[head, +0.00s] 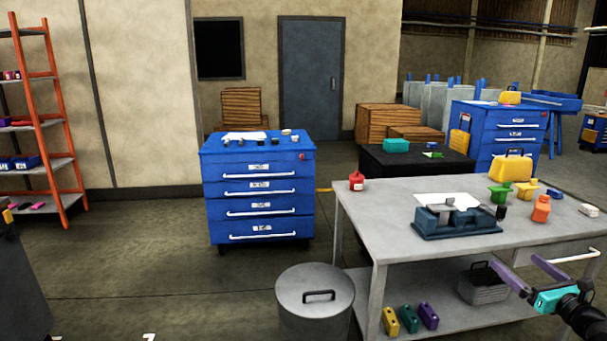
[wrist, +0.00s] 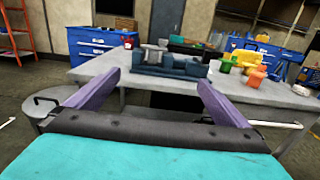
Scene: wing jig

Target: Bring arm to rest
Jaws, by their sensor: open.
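My gripper (head: 528,276) shows at the lower right of the head view, teal with two purple fingers. It is open and nothing shows between its fingers. It is in front of the grey workbench (head: 388,222), near the bench's right front side. In the wrist view the two purple fingers (wrist: 160,98) stand wide apart, pointing toward the bench (wrist: 250,98). A blue jig (head: 455,222) with grey parts stands on the bench top, and it also shows in the wrist view (wrist: 170,66), beyond the fingers.
A red container (head: 356,181), a yellow case (head: 511,168) and an orange bottle (head: 541,208) stand on the bench. A lidded grey bin (head: 315,297) stands at its left front. A blue drawer cabinet (head: 258,190) stands behind.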

